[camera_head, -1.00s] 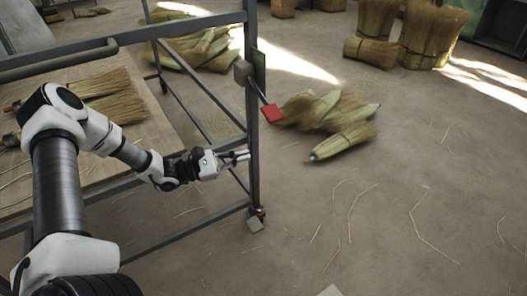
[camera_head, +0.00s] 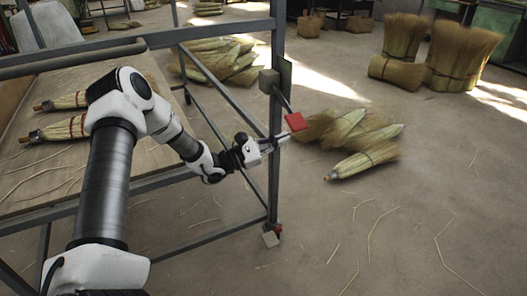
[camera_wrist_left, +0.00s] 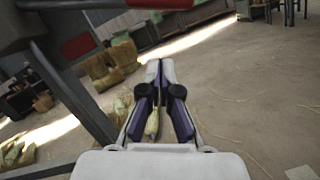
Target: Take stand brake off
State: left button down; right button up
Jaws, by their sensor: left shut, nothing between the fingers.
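The stand is a dark metal frame with a corner post (camera_head: 274,180). A grey block (camera_head: 268,80) sits on the post, and a thin lever with a red plate (camera_head: 296,121) slants down from it. A small red part (camera_head: 278,228) shows at the post's foot beside a pale block. I cannot tell which red part is the brake. My left gripper (camera_head: 286,138) is shut and empty, its tips just below the red plate, apparently apart from it. In the left wrist view my closed fingers (camera_wrist_left: 160,68) point forward, with a red edge (camera_wrist_left: 160,3) above them. My right gripper is not in view.
Brooms (camera_head: 68,127) lie on the wooden board (camera_head: 110,170) inside the stand. A bundle pile (camera_head: 355,140) lies on the floor behind the post. Tall broom bundles (camera_head: 460,55) stand at the back right. The floor at the front right is clear apart from loose straws.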

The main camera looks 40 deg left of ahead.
aim_at(289, 126)
pick_arm(q)
jog(key=r, duration=0.1)
jog(key=d+r, duration=0.1)
jog(key=d+r+p, duration=0.1)
jog(key=shift+r, duration=0.35)
jog(key=shift+r, duration=0.1)
jog(key=shift+s+d+r+n+y, duration=0.2)
jog(key=shift+d+r+n+y, duration=0.1)
jog(key=shift+r+n, duration=0.4)
jog(key=r+n+y+p, duration=0.1)
jog(key=r+n, duration=0.1)
jog(key=d+r+n+t+p, duration=0.1)
jog(key=r+n, duration=0.2)
jog(key=r+n+y+p, duration=0.1)
jog(key=r+n, duration=0.2)
jog(key=shift+s+d+t+y+p, duration=0.3)
jog(key=shift+s+d+p, duration=0.05)
jog(key=shift+p, duration=0.05)
jog(key=shift+a+r+n+p, duration=0.1)
jog(key=shift+r+n+p, duration=0.5)
jog(key=shift+n, duration=0.4)
jog(key=shift+w+a+r+y+p, duration=0.15)
jog(key=shift+r+y+p, duration=0.2)
jog(key=shift+r, duration=0.3)
jog(key=shift+a+r, duration=0.1)
jog(key=shift+r, duration=0.05)
